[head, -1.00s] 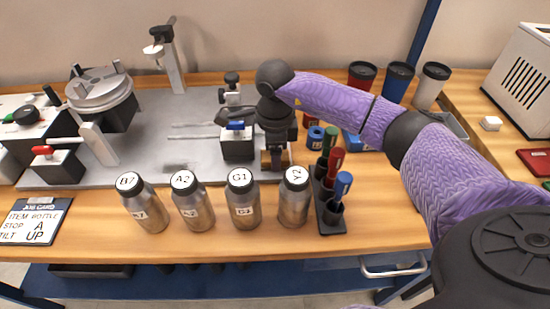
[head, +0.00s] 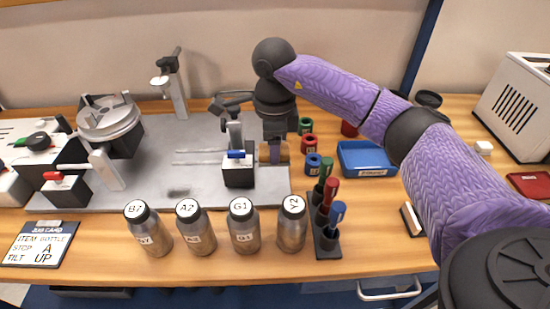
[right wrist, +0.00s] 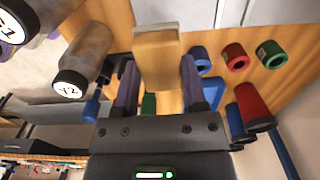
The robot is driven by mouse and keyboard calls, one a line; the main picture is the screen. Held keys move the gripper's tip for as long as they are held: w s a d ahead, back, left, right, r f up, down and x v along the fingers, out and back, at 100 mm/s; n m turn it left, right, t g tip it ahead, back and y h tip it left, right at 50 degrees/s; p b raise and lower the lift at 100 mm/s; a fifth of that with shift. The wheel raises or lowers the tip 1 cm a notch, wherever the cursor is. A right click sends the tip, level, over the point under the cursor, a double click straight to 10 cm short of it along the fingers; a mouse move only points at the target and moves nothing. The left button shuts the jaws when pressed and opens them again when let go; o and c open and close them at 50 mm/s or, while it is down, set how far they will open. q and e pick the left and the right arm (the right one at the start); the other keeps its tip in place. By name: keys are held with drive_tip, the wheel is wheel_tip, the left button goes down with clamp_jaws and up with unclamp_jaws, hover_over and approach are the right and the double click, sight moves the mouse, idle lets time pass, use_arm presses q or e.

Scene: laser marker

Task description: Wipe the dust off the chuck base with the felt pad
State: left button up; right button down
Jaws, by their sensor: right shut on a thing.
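My right gripper (head: 274,158) is shut on the wooden block of the felt pad (head: 285,148), at the right end of the grey base plate (head: 225,200). In the right wrist view the block sits between the purple fingers (right wrist: 157,90), with a grey felt face (right wrist: 157,27) at its far end. Whether the felt touches anything is unclear. The round grey chuck (head: 108,118) stands on a dark mount at the left of the plate, well away from the pad. A dark smudge lies on the plate (head: 178,192). My left gripper is not in view.
Several labelled bottles (head: 242,227) stand along the front. A black rack (head: 326,240) with markers is right of them. Coloured rings (head: 308,144) and a blue tray (head: 365,160) lie right of the plate. A black block with a blue switch (head: 238,172) stands beside my gripper.

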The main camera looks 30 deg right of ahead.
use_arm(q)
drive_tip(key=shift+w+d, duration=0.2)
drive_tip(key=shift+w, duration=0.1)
use_arm(e)
drive_tip(key=shift+r, duration=0.15)
